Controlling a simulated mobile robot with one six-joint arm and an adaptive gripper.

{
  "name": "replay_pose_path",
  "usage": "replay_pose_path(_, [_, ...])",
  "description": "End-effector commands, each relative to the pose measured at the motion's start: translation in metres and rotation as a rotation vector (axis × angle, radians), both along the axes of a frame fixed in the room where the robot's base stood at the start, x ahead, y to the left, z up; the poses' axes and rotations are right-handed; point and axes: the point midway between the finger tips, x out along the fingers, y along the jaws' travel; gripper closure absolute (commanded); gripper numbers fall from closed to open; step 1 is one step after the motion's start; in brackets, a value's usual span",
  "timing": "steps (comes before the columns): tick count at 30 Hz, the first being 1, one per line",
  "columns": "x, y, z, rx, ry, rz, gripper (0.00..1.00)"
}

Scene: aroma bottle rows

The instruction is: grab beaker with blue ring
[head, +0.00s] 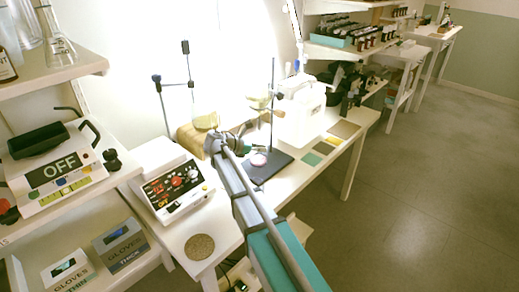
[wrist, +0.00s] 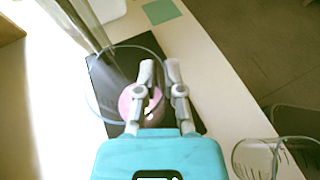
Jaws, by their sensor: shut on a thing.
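My gripper (wrist: 161,76) reaches out over the dark stand base in the wrist view. Its two fingers are close together, shut on the wall of a clear round glass vessel (wrist: 104,112), with the rim passing between them. I see no blue ring on this glass. A pink round thing (wrist: 151,103) shows below, partly behind a finger. A second clear beaker with marks (wrist: 258,158) is at the lower right. In the head view my gripper (head: 243,139) is beyond the arm, small and hard to make out; the held glass is not clear there.
A black stand base (head: 266,168) with an upright rod stands on the white table. A glass flask (head: 206,119) is by the wooden block. A white device (head: 173,190) and cork mat (head: 199,246) are left of my arm.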

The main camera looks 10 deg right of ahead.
Motion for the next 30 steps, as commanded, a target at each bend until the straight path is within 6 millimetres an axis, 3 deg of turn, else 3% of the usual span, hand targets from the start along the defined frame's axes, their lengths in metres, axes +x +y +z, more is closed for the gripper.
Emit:
replay_pose_path(5, [0.0, 0.0, 0.022, -0.001, 0.0, 0.0, 1.0])
replay_pose_path(18, [-0.092, -0.063, 0.015, -0.001, 0.0, 0.0, 1.0])
replay_pose_path(24, [-0.122, -0.086, 0.015, 0.0, 0.0, 0.001, 1.0])
replay_pose_path(30, [-0.139, -0.099, 0.015, 0.0, 0.001, 0.0, 1.0])
